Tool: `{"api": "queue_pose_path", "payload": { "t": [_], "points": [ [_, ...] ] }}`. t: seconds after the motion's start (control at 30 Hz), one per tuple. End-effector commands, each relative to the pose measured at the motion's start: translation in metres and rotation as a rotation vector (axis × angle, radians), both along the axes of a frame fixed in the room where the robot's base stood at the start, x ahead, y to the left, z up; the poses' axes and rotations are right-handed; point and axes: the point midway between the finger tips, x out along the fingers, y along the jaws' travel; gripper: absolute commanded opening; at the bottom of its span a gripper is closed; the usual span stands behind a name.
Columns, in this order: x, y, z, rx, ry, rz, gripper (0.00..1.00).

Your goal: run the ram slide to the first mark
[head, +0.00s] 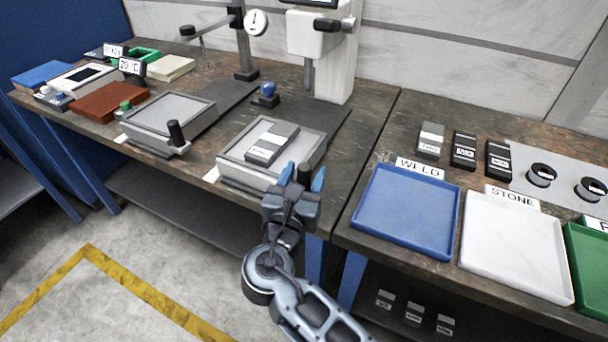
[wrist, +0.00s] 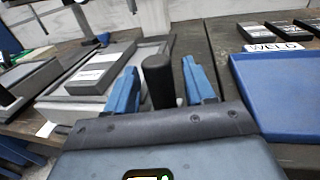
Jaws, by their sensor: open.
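The right-hand grey slide (head: 245,165) stands in front of a white column press with a vertical ram (head: 308,72). A grey labelled block (head: 272,142) lies on its plate; the block also shows in the wrist view (wrist: 98,68). The slide's upright black handle (wrist: 158,80) stands between my two blue fingers in the wrist view. My gripper (head: 304,180) is open at the slide's front right corner, a finger on each side of the handle, with a gap visible on the right. A small white tag (head: 211,174) sits at the bench edge, left of the slide.
A second grey slide (head: 168,118) with its own black handle (head: 176,134) stands to the left, before a dial gauge stand (head: 244,45). A blue tray (head: 408,210) and white tray (head: 515,245) lie on the right bench. A blue knob (head: 267,92) stands behind the slides.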

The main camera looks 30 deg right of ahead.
Motion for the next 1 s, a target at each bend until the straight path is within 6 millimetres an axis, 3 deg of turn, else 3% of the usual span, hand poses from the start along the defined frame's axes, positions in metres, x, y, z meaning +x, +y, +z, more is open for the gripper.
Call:
{"api": "queue_pose_path", "payload": {
  "t": [0.17,0.73,1.0],
  "points": [
    [-0.0001,-0.0001,-0.0001,0.000,0.000,0.000,0.54],
    [-0.0003,0.0001,-0.0002,0.001,0.001,0.000,0.00],
    [-0.0001,-0.0001,-0.0001,0.001,0.001,0.000,0.00]
  ]
}}
